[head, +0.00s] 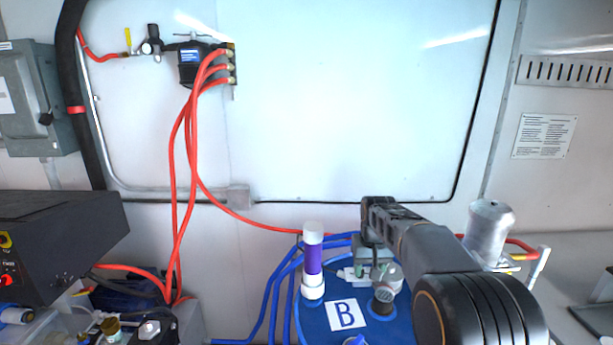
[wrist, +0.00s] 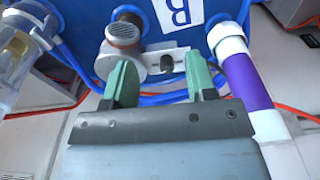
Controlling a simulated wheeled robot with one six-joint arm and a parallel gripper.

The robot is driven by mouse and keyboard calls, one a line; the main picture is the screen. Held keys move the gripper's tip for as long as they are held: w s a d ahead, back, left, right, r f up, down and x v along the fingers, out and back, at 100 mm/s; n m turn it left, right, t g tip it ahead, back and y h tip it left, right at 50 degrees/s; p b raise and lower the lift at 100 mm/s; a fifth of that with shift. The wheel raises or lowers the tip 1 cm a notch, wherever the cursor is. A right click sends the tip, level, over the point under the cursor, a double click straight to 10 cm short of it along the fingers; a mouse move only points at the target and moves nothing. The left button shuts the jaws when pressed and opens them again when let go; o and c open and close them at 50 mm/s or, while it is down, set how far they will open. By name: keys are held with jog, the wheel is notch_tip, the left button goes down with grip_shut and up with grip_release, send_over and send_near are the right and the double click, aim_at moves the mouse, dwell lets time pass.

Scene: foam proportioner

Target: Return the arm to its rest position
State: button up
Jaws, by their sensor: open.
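My arm (head: 440,250) reaches from the lower right over a blue drum labelled B (head: 318,322). My gripper (head: 372,272) is at its end, above the drum top. In the wrist view its two green fingers (wrist: 161,82) are apart, with nothing gripped between them. A grey metal fitting (wrist: 125,48) with a mesh cap and a white piece with a dark knob (wrist: 172,60) lie just beyond the fingertips. I cannot tell whether the fingers touch them. The fitting also shows in the head view (head: 386,280), close beside the gripper.
A white and purple tube (head: 313,262) stands upright left of the gripper. Blue hoses (head: 272,290) and red hoses (head: 176,190) run at the left. A black box (head: 60,245) is far left.

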jog(key=s+f+t+b, duration=0.2)
jog(key=s+t+b, duration=0.1)
jog(key=s, duration=2.2)
jog(key=shift+s+f+t, duration=0.15)
jog(key=shift+f+t, duration=0.1)
jog(key=shift+t, duration=0.15)
